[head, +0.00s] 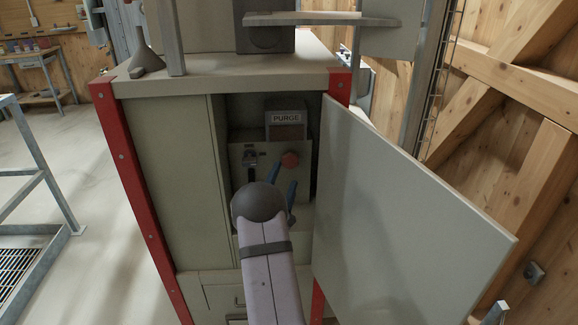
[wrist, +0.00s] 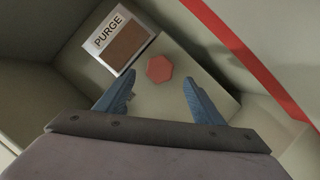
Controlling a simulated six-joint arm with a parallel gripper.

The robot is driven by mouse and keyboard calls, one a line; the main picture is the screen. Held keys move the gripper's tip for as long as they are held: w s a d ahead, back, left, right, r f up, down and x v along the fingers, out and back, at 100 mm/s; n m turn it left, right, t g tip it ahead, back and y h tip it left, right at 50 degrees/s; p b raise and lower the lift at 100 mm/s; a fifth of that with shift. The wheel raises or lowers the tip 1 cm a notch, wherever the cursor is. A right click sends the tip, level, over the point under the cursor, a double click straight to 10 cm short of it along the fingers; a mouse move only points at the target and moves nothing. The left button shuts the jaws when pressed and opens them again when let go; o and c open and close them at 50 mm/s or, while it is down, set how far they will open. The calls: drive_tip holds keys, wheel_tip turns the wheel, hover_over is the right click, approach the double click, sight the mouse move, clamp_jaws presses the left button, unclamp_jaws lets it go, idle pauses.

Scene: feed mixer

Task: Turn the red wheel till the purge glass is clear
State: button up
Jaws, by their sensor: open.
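The red wheel (head: 290,159) is a small knob on a pale panel inside the open cabinet. In the wrist view it is a red, many-sided shape (wrist: 159,69), ahead of my gripper and between the lines of its two fingers. The purge glass (wrist: 126,47) is a brown, murky window under a white PURGE label; it also shows above the panel in the head view (head: 286,132). My gripper (wrist: 158,88) is open and empty, its blue fingers apart and short of the wheel. In the head view my gripper (head: 282,172) is partly hidden behind my wrist.
A black-handled lever (head: 250,160) sits left of the wheel on the panel (head: 268,153). The open cabinet door (head: 405,215) stands close on the right of my arm. Cabinet walls surround the recess.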

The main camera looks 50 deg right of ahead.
sight(290, 163)
drive_tip(key=shift+p+x, duration=0.7)
drive_tip(key=shift+x, duration=2.55)
drive_tip(key=shift+c, duration=0.6)
drive_tip(key=c, duration=0.9)
